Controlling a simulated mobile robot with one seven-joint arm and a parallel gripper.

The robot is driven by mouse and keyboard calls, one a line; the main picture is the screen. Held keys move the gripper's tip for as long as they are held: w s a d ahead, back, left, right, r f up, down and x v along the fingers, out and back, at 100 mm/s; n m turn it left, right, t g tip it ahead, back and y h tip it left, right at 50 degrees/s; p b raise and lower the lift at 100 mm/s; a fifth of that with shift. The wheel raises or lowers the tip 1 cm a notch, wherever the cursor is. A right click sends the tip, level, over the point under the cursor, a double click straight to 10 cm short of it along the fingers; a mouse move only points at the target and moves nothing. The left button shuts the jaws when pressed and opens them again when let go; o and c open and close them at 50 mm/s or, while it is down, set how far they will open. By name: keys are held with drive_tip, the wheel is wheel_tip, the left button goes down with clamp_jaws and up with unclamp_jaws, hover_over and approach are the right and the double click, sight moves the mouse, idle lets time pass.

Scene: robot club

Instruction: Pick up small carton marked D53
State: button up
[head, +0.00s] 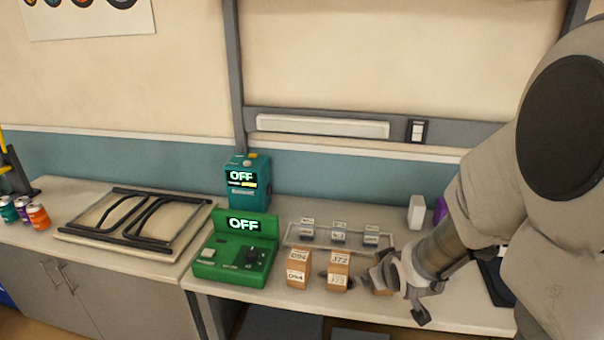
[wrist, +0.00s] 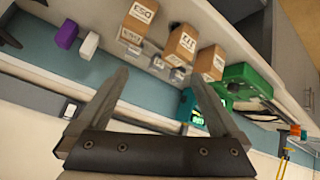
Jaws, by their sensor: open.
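Three small brown cartons stand in a row on the bench. The carton at the right end (head: 381,291) is mostly hidden behind my gripper in the head view. In the wrist view it is the leftmost carton (wrist: 141,16), and its upside-down label appears to read D53. The middle carton (head: 338,271) is marked J72, and the left carton (head: 298,268) seems marked C94 or D94. My gripper (head: 392,299) is open in front of the right-end carton. In the wrist view its spread fingers (wrist: 158,75) have nothing between them.
A wire rack (head: 340,246) with small labelled blocks stands behind the cartons. A green OFF device (head: 237,254) is left of them, with a teal OFF box (head: 247,184) behind. A white block (head: 417,212) and a purple object (head: 440,210) stand at back right.

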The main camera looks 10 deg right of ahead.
wheel_tip(320, 180, down, 12)
drive_tip(key=w+d+t+b, duration=0.3)
drive_tip(key=t, duration=0.1)
drive_tip(key=s+d+f+m+t+h+b, duration=0.2)
drive_tip(key=s+d+f+m+t+b, duration=0.1)
drive_tip(key=s+f+m+t, duration=0.1)
drive_tip(key=shift+s+f+m+t, duration=0.2)
drive_tip(key=shift+s+m+t, duration=0.1)
drive_tip(key=shift+s+m, duration=0.2)
drive_tip(key=w+b, duration=0.3)
drive_tip(key=b, duration=0.1)
drive_tip(key=w+d+b, duration=0.1)
drive_tip(key=w+b, duration=0.2)
drive_tip(key=b, duration=0.2)
drive_tip(key=shift+w+d, duration=0.15)
drive_tip(key=shift+w, duration=0.1)
drive_tip(key=b, duration=0.4)
drive_tip(key=shift+w, duration=0.3)
